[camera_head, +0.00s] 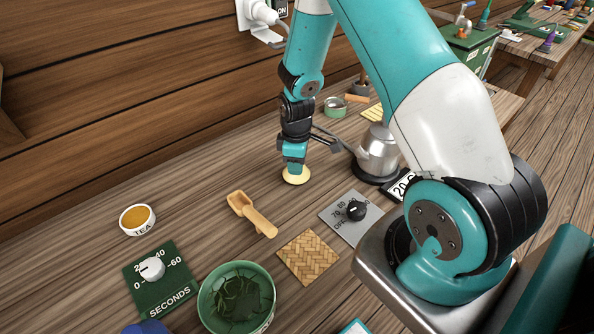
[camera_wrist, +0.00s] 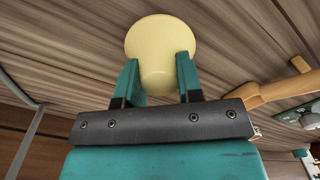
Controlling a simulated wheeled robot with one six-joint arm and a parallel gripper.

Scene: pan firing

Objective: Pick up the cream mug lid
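The cream mug lid (camera_head: 296,177) is directly under my gripper (camera_head: 293,164), at the middle of the wooden table in the head view. In the wrist view the lid (camera_wrist: 160,32) has a wide round rim and a narrower part between the two teal fingers of my gripper (camera_wrist: 160,75). One finger is on each side of this narrower part, very close to it or touching. I cannot tell whether the fingers press on it. Whether the lid rests on the table or is slightly raised is unclear.
A wooden scoop (camera_head: 252,213) lies left of the lid. A metal kettle (camera_head: 377,153) stands to its right. Nearer are a woven mat (camera_head: 308,257), a grey dial plate (camera_head: 343,226), a green bowl of leaves (camera_head: 206,301) and a seconds dial (camera_head: 137,298). A TEA bowl (camera_head: 139,229) is at left.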

